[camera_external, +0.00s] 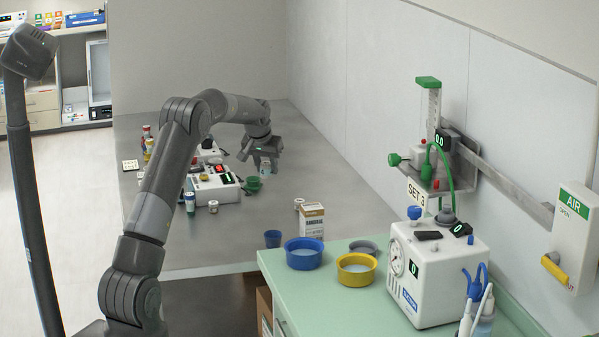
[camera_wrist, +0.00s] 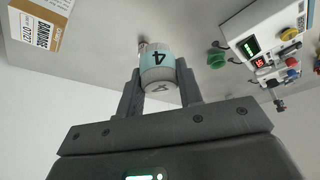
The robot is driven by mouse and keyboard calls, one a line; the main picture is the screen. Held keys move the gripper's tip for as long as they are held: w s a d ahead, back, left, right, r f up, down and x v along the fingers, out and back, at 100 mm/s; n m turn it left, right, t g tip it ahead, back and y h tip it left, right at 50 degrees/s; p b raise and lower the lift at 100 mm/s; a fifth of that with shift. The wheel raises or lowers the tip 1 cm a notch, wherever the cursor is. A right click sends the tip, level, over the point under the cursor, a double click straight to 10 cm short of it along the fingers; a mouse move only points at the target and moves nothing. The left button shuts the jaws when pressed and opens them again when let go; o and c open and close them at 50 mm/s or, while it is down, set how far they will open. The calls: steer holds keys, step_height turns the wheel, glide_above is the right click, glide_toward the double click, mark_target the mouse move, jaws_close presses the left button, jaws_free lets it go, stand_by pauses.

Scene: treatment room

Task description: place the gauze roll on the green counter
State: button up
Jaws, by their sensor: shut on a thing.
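My gripper (camera_external: 262,160) is shut on a small white cylinder (camera_external: 265,169) with a pale blue band. In the wrist view the cylinder (camera_wrist: 158,70) sits between the two fingers (camera_wrist: 158,92). Its band bears a dark "4" and its near end a faint "X". I cannot tell for certain that it is the gauze roll. My gripper holds it over the grey table (camera_external: 240,245), beyond the green counter. The green counter (camera_external: 345,305) is at the lower right in the external view.
On the counter stand a blue bowl (camera_external: 304,254), a yellow bowl (camera_external: 356,269), a grey dish (camera_external: 363,247) and a white machine (camera_external: 438,275). The counter's front left is clear.

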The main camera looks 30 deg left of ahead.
mark_target(268, 164)
steer(key=r, duration=0.6)
steer(key=shift+d+r, duration=0.35)
steer(key=s+d+m+h, duration=0.2)
steer(key=s+d+m, duration=0.3)
steer(key=d, duration=0.5)
steer(key=s+d+m+h, duration=0.2)
steer(key=s+d+m, duration=0.2)
steer(key=d, duration=0.6)
steer(key=s+d+r+m+g+h, duration=0.2)
steer(key=s+d+m+g, duration=0.3)
steer(key=s+d+m, duration=1.05)
steer(key=s+d+f+m+g+y, duration=0.1)
steer(key=s+d+m+g, duration=0.15)
steer(key=s+d, duration=0.7)
steer(key=s+d+f+m+g+y, duration=0.1)
steer(key=s+d+m, duration=0.2)
steer(key=s, duration=1.4)
steer(key=w+a+f, duration=0.1)
steer(key=w+f, duration=0.2)
steer(key=f, duration=0.1)
steer(key=w+a+f, duration=0.1)
steer(key=w+f, duration=0.3)
steer(key=w+a+f, duration=0.2)
steer(key=w+f, duration=0.1)
steer(key=f, duration=0.1)
steer(key=shift+w, duration=0.35)
steer(key=shift+w+a+f, duration=0.1)
steer(key=shift+f, duration=2)
steer(key=shift+f, duration=0.15)
